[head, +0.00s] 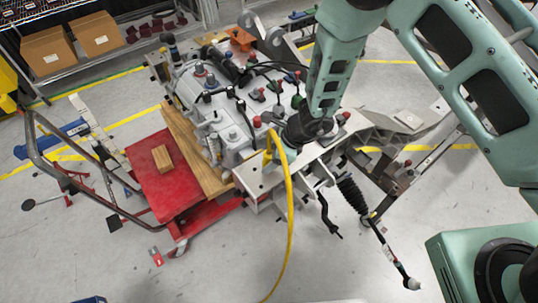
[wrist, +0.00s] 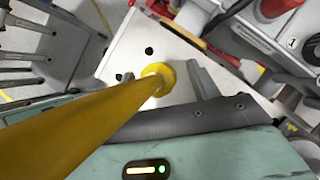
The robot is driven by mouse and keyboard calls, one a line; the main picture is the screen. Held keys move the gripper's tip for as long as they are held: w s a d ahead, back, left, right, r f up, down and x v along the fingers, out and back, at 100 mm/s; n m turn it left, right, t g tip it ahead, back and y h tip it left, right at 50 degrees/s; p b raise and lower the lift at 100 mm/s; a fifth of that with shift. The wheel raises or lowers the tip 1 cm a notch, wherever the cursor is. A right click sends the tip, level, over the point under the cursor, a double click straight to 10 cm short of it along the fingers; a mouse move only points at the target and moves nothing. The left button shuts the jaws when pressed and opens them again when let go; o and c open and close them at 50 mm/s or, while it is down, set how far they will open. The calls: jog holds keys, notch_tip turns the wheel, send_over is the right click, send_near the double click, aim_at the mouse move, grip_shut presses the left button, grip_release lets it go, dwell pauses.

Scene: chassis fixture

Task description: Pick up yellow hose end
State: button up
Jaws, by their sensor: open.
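The yellow hose (head: 288,200) rises from the floor in an arc, and its upper end (head: 268,152) is at the near edge of the pale chassis plate, just left of my gripper (head: 283,140). In the wrist view the hose (wrist: 85,120) crosses large from the lower left, and its flanged yellow end (wrist: 160,76) is over or against the pale plate (wrist: 135,48); I cannot tell if it touches. My gripper is open and close beside the hose end. Its fingertips are partly hidden in the head view.
The chassis with a grey engine block (head: 230,130) fills the middle. A red platform (head: 165,180) with a small wooden block (head: 162,158) is at left. A black ribbed boot on a rod (head: 352,195) sticks out at the right. Floor in front is mostly clear.

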aim_at(269, 152)
jog(key=shift+a+f, duration=0.3)
jog(key=shift+f, duration=0.2)
jog(key=c, duration=1.3)
jog(key=shift+w+r, duration=0.1)
jog(key=shift+r, duration=0.05)
notch_tip(269, 152, up, 10)
jog(key=shift+f+b, duration=0.1)
jog(key=shift+b, duration=0.8)
